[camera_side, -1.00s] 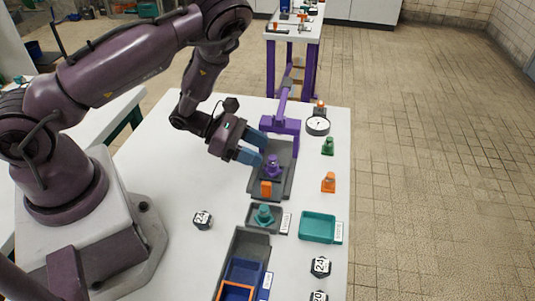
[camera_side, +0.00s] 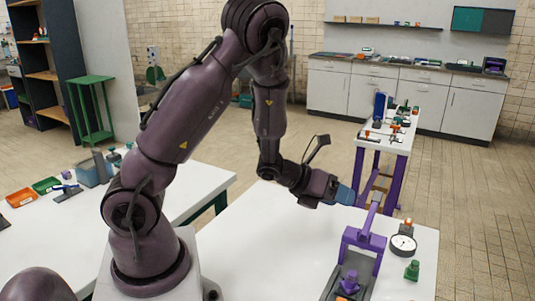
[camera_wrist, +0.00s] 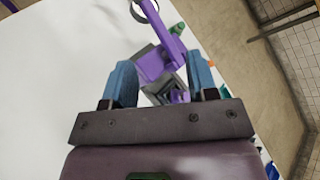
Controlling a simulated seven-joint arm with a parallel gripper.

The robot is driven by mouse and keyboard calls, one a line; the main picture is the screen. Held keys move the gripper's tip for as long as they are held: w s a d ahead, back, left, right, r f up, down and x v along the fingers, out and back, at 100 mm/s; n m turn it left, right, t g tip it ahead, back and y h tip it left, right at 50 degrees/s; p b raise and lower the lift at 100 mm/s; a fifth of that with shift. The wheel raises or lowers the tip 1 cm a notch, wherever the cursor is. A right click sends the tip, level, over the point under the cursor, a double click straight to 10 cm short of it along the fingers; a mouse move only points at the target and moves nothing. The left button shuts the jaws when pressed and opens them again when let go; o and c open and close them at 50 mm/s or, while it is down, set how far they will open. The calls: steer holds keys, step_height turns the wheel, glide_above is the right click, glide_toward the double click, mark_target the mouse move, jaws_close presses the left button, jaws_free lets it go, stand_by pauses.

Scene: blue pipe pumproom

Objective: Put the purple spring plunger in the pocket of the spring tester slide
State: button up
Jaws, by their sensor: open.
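The purple spring plunger (camera_side: 350,282) stands upright in the grey slide of the spring tester, in front of the purple frame (camera_side: 362,241), near the bottom edge of the side view. Its base and how deep it sits in the pocket cannot be made out. My gripper (camera_side: 345,194) is open and empty, raised above the table to the upper left of the tester and apart from the plunger. In the wrist view my gripper's two blue fingers (camera_wrist: 161,82) are spread, with the purple tester frame (camera_wrist: 152,64) beyond them.
A round dial gauge (camera_side: 403,244) and a green plunger (camera_side: 412,270) stand right of the tester, with an orange-topped piece (camera_side: 408,225) behind the gauge. The white table (camera_side: 275,235) left of the tester is clear. The front of the table is out of view.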

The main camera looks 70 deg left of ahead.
step_height(320, 180, up, 11)
steer(key=s+n+g+y, duration=0.2)
steer(key=s+n+y, duration=0.15)
steer(key=n, duration=1.25)
steer(key=s+d+r+n+g, duration=0.1)
steer(key=s+d+r+n, duration=0.1)
steer(key=s+n, duration=0.3)
steer(key=s+d+r+n+g+h, duration=0.1)
steer(key=s+d+r+n, duration=0.1)
steer(key=s+d+n, duration=0.2)
steer(key=s+d+r+n+g, duration=0.2)
steer(key=s+d+r+n, duration=0.1)
steer(key=s+n, duration=0.2)
steer(key=shift+s+n, duration=0.4)
steer(key=shift+s, duration=0.4)
steer(key=shift+o, duration=0.5)
